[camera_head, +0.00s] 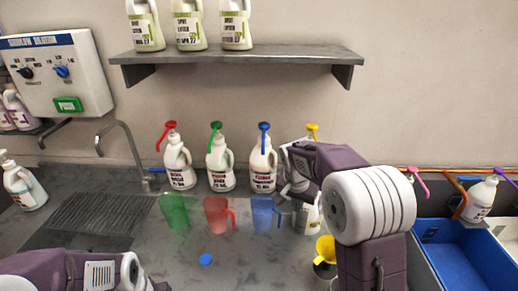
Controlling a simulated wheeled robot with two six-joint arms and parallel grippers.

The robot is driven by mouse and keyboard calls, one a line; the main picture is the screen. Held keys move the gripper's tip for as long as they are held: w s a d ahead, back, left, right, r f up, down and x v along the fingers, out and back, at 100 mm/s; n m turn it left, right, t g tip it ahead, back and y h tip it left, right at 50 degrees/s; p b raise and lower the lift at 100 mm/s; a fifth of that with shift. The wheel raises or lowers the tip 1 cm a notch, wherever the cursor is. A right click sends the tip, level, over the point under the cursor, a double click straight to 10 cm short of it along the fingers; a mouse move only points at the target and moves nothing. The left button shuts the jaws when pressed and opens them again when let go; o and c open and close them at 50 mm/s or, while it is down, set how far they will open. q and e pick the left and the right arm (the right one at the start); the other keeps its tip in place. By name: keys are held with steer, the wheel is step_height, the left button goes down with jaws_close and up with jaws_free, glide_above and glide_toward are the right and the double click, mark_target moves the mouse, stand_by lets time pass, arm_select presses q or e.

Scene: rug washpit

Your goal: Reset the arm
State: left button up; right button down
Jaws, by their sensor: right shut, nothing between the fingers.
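My right arm (370,205) stands large at the right of centre, purple with a white ribbed joint. Its gripper (286,190) is behind the forearm, near the blue jug (262,213) and the pump bottle with the blue pump (263,165). It is shut with nothing in it. Whether it touches the jug or a bottle, I cannot tell. My left arm (70,270) enters at the lower left edge; its gripper is not in view.
A green jug (174,211) and a red jug (216,214) stand left of the blue jug. A blue cap (206,259) lies on the grey counter. A yellow funnel (325,250) is beside my right arm. A blue bin (450,260) is at right, a shelf (240,55) above.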

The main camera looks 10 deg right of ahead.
steer(key=s+a+f+n+y, duration=0.1)
steer(key=s+a+f+n, duration=0.2)
steer(key=s, duration=0.7)
steer(key=s+a+f+n+g+y+b, duration=0.1)
steer(key=s+a+f+n, duration=0.2)
steer(key=s+f, duration=0.4)
steer(key=shift+s+n, duration=0.9)
steer(key=shift+s, duration=0.5)
